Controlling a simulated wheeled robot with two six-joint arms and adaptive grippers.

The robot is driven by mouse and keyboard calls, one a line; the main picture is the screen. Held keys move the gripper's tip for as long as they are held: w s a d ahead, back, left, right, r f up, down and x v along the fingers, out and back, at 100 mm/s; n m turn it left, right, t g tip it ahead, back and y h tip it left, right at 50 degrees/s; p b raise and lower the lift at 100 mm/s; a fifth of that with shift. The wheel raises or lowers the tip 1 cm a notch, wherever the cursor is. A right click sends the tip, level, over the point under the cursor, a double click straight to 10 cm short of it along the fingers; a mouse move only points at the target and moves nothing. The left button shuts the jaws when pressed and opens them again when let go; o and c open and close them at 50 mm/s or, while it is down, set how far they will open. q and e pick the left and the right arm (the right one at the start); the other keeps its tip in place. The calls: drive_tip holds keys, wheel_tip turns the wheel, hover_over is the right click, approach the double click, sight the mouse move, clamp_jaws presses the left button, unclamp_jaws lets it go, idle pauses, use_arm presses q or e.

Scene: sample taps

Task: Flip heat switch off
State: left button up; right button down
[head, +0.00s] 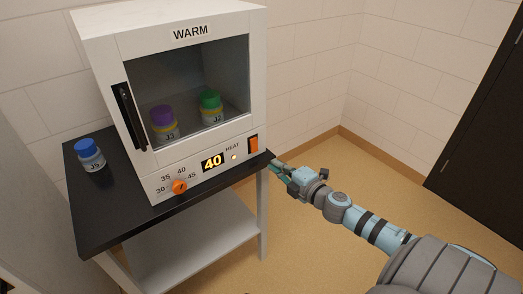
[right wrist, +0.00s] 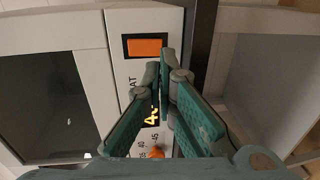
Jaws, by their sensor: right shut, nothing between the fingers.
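The heat switch (head: 253,144) is an orange rocker at the right end of the white warmer's (head: 190,18) front panel, next to the word HEAT. A small lamp (head: 234,157) left of it glows, and the display (head: 213,162) reads 40. My right gripper (head: 275,161) is just right of the panel's lower right corner, below the switch. In the right wrist view the switch (right wrist: 145,47) lies just beyond the closed fingertips (right wrist: 160,62), which appear apart from it. The fingers are shut and empty. My left gripper is not in view.
An orange dial (head: 179,186) is at the panel's lower left. Behind the closed glass door stand a purple-capped jar (head: 163,120) and a green-capped jar (head: 211,105). A blue-capped jar (head: 90,156) stands on the black tabletop (head: 110,218). The floor to the right is clear.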

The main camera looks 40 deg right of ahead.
sight(256, 150)
drive_tip(key=w+p, duration=0.1)
drive_tip(key=w, duration=0.1)
drive_tip(key=w+p, duration=0.1)
drive_tip(key=w, duration=0.1)
drive_tip(key=w+p, duration=0.1)
drive_tip(key=w, duration=0.2)
drive_tip(key=shift+a+f, duration=0.2)
drive_tip(key=shift+f, duration=0.05)
drive_tip(key=shift+w+f, duration=0.15)
drive_tip(key=shift+w, duration=0.4)
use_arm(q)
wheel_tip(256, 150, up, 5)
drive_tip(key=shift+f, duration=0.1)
